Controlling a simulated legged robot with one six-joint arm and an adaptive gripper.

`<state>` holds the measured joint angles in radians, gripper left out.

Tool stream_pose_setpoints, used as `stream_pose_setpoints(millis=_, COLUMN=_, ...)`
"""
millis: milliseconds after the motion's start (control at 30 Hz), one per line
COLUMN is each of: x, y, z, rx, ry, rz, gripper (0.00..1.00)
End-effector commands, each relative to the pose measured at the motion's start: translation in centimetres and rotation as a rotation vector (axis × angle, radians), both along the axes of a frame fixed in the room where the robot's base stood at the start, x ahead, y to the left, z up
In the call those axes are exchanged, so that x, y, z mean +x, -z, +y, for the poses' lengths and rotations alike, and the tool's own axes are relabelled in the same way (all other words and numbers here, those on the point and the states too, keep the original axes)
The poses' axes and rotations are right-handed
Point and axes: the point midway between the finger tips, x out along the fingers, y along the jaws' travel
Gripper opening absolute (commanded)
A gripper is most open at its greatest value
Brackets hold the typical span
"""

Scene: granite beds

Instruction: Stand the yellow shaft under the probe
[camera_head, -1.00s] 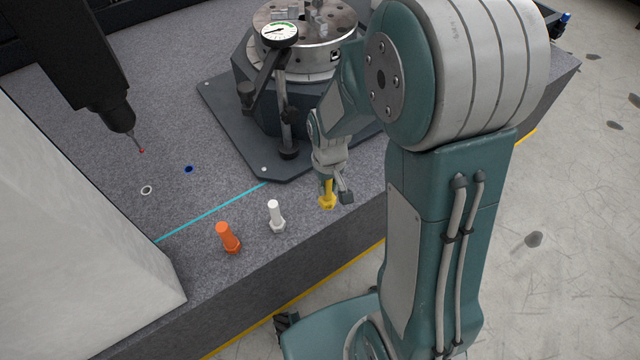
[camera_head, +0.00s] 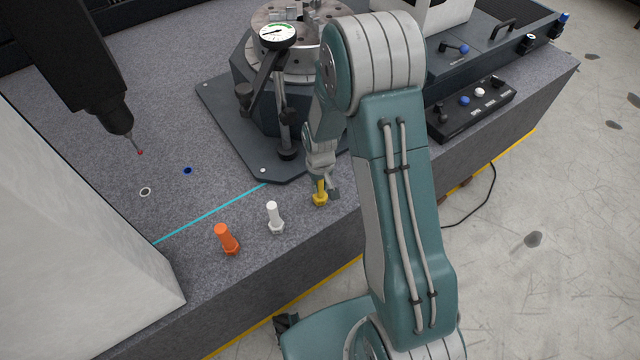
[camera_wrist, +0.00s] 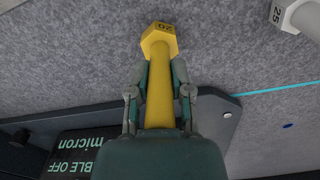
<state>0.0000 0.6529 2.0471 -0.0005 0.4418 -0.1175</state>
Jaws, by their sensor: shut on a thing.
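The yellow shaft (camera_head: 320,193) has a hex foot and is at the front of the granite bed, right of the white shaft. In the wrist view the yellow shaft (camera_wrist: 158,85) lies between the two fingers, its hex end marked 20 pointing away. My gripper (camera_head: 322,182) is shut on its stem and holds it roughly upright, hex end down. I cannot tell whether its foot touches the granite. The probe (camera_head: 139,150), a thin stylus with a red tip, hangs from the black head at the left. A white ring (camera_head: 145,192) and a blue ring (camera_head: 187,170) mark the granite near it.
The white shaft (camera_head: 275,217) and the orange shaft (camera_head: 227,240) stand near the front edge. A cyan line (camera_head: 210,213) crosses the granite behind them. A dial gauge (camera_head: 278,35) and rotary table (camera_head: 258,97) stand behind my gripper. A pale block (camera_head: 80,230) bounds the left.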

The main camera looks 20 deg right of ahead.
Motion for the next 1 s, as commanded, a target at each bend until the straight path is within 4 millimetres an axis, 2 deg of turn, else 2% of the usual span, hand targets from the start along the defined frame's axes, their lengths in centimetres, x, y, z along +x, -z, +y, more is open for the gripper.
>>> stream_pose_setpoints(millis=267, x=0.1, y=0.1, z=0.0, rx=0.000, ry=0.000, rz=-0.002, gripper=0.00)
stream_pose_setpoints(millis=300, x=0.0, y=0.2, z=0.0, rx=0.000, ry=0.000, rz=-0.001, gripper=0.36)
stream_pose_setpoints(millis=367, x=0.0, y=0.1, z=0.0, rx=0.000, ry=0.000, rz=-0.001, gripper=0.62)
stream_pose_setpoints(millis=767, x=0.0, y=0.0, z=0.0, rx=0.000, ry=0.000, rz=-0.002, gripper=0.62)
stream_pose_setpoints(millis=867, x=0.1, y=-0.9, z=0.0, rx=0.000, ry=0.000, rz=-0.004, gripper=0.62)
stream_pose_setpoints(millis=1000, x=0.1, y=-3.4, z=0.0, rx=0.000, ry=0.000, rz=-0.007, gripper=0.62)
